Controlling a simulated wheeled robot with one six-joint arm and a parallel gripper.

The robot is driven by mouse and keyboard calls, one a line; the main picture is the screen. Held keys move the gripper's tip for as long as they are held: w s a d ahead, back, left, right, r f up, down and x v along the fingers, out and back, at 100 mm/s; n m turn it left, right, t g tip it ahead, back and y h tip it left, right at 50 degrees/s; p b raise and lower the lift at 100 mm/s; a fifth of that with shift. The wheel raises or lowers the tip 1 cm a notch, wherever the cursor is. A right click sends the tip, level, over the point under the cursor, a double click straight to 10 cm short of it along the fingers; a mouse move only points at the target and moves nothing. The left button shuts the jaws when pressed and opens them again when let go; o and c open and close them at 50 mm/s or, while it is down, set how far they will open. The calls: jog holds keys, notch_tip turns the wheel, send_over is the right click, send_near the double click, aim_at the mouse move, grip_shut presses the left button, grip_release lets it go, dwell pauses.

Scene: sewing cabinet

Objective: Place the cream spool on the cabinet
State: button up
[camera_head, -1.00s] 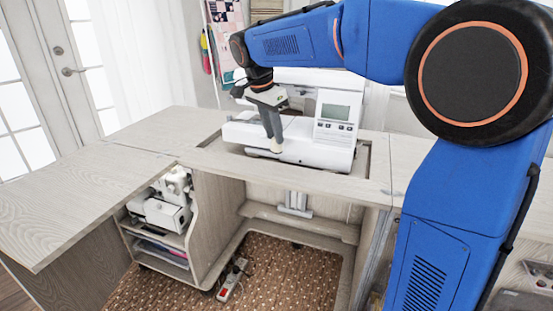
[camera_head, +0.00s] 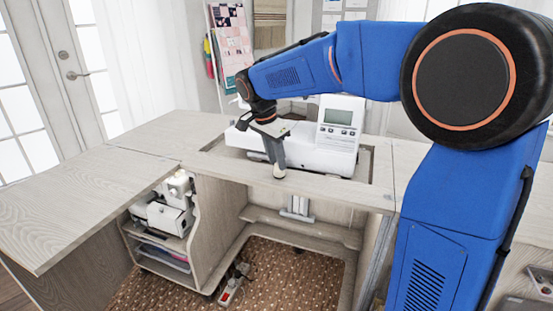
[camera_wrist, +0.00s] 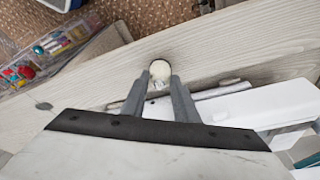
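My gripper (camera_head: 277,163) points down over the front strip of the wooden cabinet (camera_head: 330,188), just in front of the white sewing machine. Its two grey fingers are closed around the small cream spool (camera_head: 279,171), which shows at their tips. In the wrist view the spool (camera_wrist: 160,70) sits between the fingertips, with the pale wood behind it. I cannot tell whether the spool touches the wood or hangs just above it. The fingers hide part of its sides.
The white sewing machine (camera_head: 335,145) stands in the recess right behind my gripper. The left leaf (camera_head: 90,195) of the cabinet top is bare. A second white machine (camera_head: 170,205) sits on a lower shelf. A power strip (camera_head: 231,288) lies on the brown patterned floor.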

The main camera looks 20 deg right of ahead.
jog(key=shift+o, duration=1.3)
jog(key=v, duration=1.2)
jog(key=s+d+f+n+t+y, duration=0.1)
jog(key=s+d+f+n, duration=0.25)
jog(key=s, duration=0.45)
jog(key=s+d+f+n+y, duration=0.1)
jog(key=s+d+f+n, duration=0.15)
jog(key=s+d, duration=0.45)
jog(key=s+f+n+t, duration=0.1)
jog(key=s+f+n, duration=0.2)
jog(key=s+f, duration=0.3)
jog(key=s+d+f+n+t, duration=0.1)
jog(key=s+f+n, duration=0.3)
jog(key=s, duration=0.7)
notch_tip(320, 180, down, 2)
jog(key=shift+f+y, duration=0.2)
jog(key=shift+y, duration=0.2)
jog(key=shift+s, duration=0.1)
